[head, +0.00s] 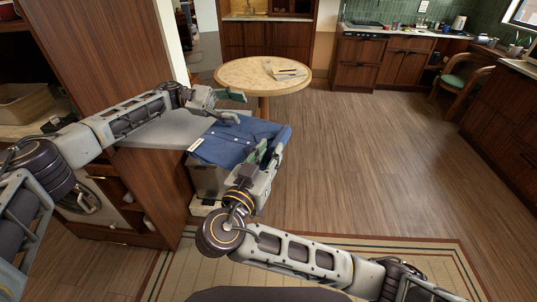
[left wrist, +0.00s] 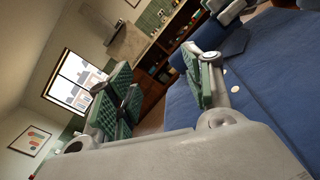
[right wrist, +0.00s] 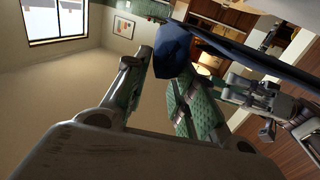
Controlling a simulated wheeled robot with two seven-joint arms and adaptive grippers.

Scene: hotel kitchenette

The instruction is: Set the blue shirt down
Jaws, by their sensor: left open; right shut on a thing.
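The blue shirt (head: 232,143) is folded, with a row of light buttons and a white tag at its left. It lies roughly flat beside the end of the grey counter, above a grey bin; whether it rests on either is unclear. My right gripper (head: 268,152) is shut on its right edge; the right wrist view shows blue cloth (right wrist: 174,52) between the fingers. My left gripper (head: 236,106) is open and empty, just above the shirt's far edge. In the left wrist view the shirt (left wrist: 262,95) lies beside its spread fingers.
The grey counter (head: 172,130) on a wooden cabinet stands at the left. The grey bin (head: 207,180) is below the shirt. A round table (head: 240,75) with papers (head: 285,71) stands behind. The wooden floor (head: 370,150) to the right is clear. A striped rug (head: 420,255) lies in front.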

